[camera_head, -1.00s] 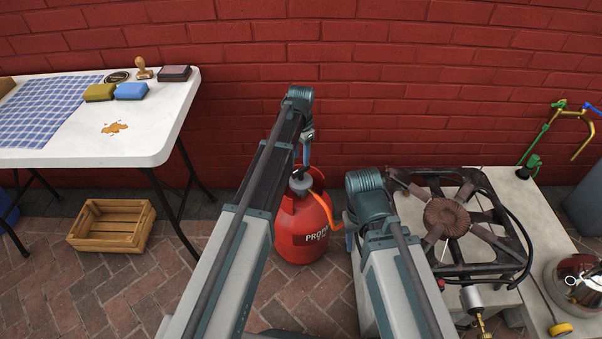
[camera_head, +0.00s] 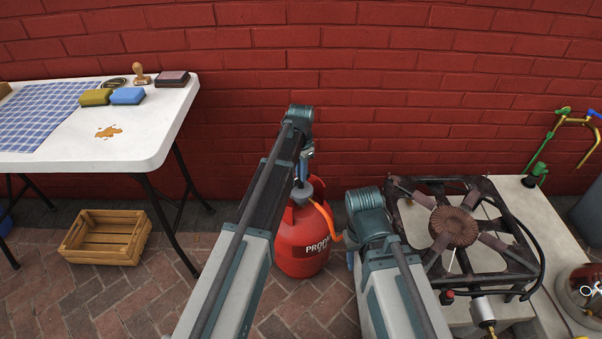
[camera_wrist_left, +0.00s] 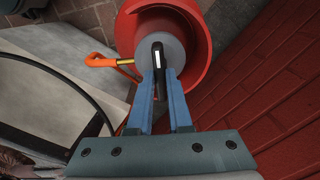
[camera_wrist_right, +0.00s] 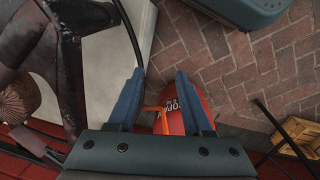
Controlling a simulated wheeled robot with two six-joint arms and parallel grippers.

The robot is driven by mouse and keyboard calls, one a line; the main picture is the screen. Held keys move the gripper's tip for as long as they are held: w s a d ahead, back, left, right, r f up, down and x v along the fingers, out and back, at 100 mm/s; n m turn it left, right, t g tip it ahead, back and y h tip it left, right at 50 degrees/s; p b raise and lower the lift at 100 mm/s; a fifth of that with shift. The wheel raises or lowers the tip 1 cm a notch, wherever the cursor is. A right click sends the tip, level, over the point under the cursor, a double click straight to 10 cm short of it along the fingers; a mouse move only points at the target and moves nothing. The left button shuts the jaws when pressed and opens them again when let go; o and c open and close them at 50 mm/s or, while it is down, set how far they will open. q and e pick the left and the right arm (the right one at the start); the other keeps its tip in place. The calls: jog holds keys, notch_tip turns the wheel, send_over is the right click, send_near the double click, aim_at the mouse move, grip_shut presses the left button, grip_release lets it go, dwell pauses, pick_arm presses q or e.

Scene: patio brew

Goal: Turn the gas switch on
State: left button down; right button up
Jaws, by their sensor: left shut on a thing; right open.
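A red propane cylinder (camera_head: 302,248) stands on the brick floor against the wall. On its top sits a grey round regulator (camera_wrist_left: 176,48) with a black lever bearing a white mark, the gas switch (camera_wrist_left: 157,56). My left gripper (camera_wrist_left: 160,78) comes down from above, its blue fingers shut on the black lever. An orange hose (camera_wrist_left: 100,61) leaves the regulator by a brass fitting. My right gripper (camera_wrist_right: 158,85) is open and empty above the floor between the cylinder and the burner stand; the cylinder shows below it in the right wrist view (camera_wrist_right: 188,108).
A gas burner (camera_head: 453,226) stands on a pale slab (camera_head: 512,197) at right, with a metal kettle (camera_head: 583,296) at the edge. A white table (camera_head: 150,128) with sponges stands at left, and a wooden crate (camera_head: 105,238) is on the floor. The brick wall is close behind.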

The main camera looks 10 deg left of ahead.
dwell(0.4)
pick_arm(q)
jog(key=n, duration=1.3)
jog(key=shift+n, duration=2.6)
jog(key=c, duration=0.8)
grip_release()
jog(key=shift+c, duration=0.2)
